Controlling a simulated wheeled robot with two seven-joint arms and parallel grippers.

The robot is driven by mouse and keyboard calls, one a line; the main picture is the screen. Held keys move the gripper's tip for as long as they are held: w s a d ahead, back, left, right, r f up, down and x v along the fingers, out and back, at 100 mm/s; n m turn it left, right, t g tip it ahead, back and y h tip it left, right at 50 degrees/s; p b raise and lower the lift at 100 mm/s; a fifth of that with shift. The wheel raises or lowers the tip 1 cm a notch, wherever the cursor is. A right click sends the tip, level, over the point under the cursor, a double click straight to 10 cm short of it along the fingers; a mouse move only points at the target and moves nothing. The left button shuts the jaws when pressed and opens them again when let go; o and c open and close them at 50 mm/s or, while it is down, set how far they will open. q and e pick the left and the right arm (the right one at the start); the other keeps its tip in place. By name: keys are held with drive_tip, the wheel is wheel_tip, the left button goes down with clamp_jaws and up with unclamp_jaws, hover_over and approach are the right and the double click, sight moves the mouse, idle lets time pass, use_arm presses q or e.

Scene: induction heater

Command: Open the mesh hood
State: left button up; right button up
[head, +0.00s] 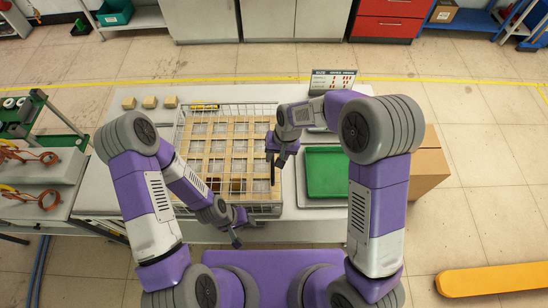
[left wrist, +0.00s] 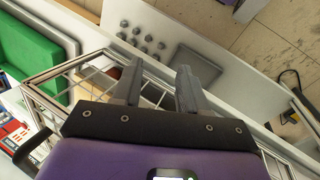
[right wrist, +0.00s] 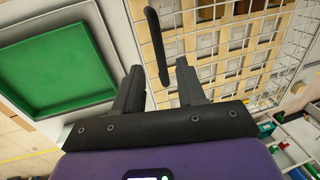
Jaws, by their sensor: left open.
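The mesh hood (head: 277,108) is a wire cage that appears down over a wooden grid (head: 222,150) on the bench. A black bar handle (right wrist: 157,45) stands at its side, beside the green tray. My right gripper (head: 283,158) is open at that side; in the right wrist view (right wrist: 160,75) the handle is just beyond the fingertips, roughly in line with the gap, and not gripped. My left gripper (head: 237,238) is open and empty at the bench's front edge; in the left wrist view (left wrist: 157,75) its fingers are above the hood's front edge and point toward a knobbed panel.
A green tray (head: 327,172) lies right of the hood, with a cardboard box (head: 430,165) beyond it. Small wooden blocks (head: 150,102) stand at the back left. A sign (head: 338,80) stands behind. A green-framed cart (head: 45,150) is at the left. Round knobs (left wrist: 140,38) are on the bench front.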

drive_tip(key=shift+a+f, duration=0.2)
drive_tip(key=shift+f, duration=0.85)
drive_tip(key=shift+a+f, duration=0.2)
drive_tip(key=shift+f, duration=0.85)
clamp_jaws()
